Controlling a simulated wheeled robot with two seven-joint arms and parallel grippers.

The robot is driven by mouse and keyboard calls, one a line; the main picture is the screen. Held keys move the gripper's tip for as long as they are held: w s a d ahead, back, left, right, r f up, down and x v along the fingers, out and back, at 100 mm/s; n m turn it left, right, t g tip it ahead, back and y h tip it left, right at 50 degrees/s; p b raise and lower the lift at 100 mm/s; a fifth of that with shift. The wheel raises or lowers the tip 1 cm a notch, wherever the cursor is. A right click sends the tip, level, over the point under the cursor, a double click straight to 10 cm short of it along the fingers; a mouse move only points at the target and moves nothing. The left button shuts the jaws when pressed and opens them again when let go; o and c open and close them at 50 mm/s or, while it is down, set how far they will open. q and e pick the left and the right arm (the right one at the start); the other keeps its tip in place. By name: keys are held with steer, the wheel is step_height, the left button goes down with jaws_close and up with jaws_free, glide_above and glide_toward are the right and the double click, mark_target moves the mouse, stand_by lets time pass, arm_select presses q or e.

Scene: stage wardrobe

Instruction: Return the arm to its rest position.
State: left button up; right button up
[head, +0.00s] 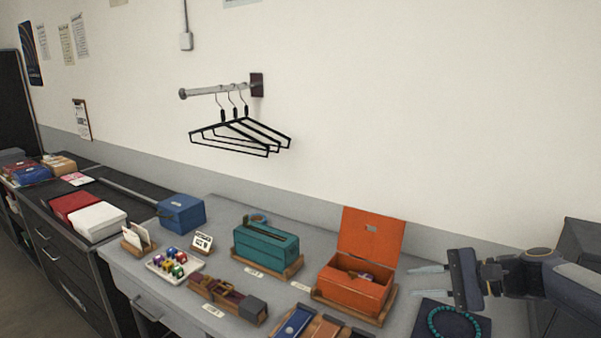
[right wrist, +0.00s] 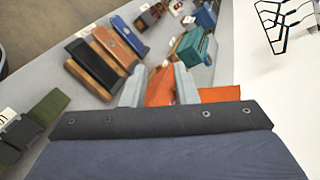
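My right gripper (head: 418,281) comes in from the right in the head view, level with the orange box (head: 352,291) and to its right. Its two pale fingers are apart with nothing between them. In the right wrist view the fingers (right wrist: 160,90) frame part of the orange box (right wrist: 160,88), which lies beyond them. The orange box has its lid up, and a small item shows inside. My left gripper is in neither view.
A teal bead ring (head: 446,322) on a dark pad lies below my right gripper. A teal box (head: 266,247), a blue box (head: 181,213) and a ball tray (head: 160,266) stand further left. Black hangers (head: 240,135) hang from a wall rail. The air above the counter is clear.

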steer(key=s+a+f+n+g+h, duration=0.1)
steer(key=s+a+n+h, duration=0.15)
steer(key=s, duration=0.65)
steer(key=s+a+f+n+h, duration=0.1)
steer(key=s+a+n+h, duration=0.2)
steer(key=s, duration=0.5)
steer(key=s+d+f+n+t+h, duration=0.1)
steer(key=s+f+n, duration=0.4)
steer(key=s, duration=0.6)
step_height(320, 180, down, 2)
steer(key=shift+d+f+h, duration=0.2)
steer(key=shift+d+h, duration=0.3)
steer(key=shift+h, duration=0.55)
steer(key=shift+s+d, duration=0.1)
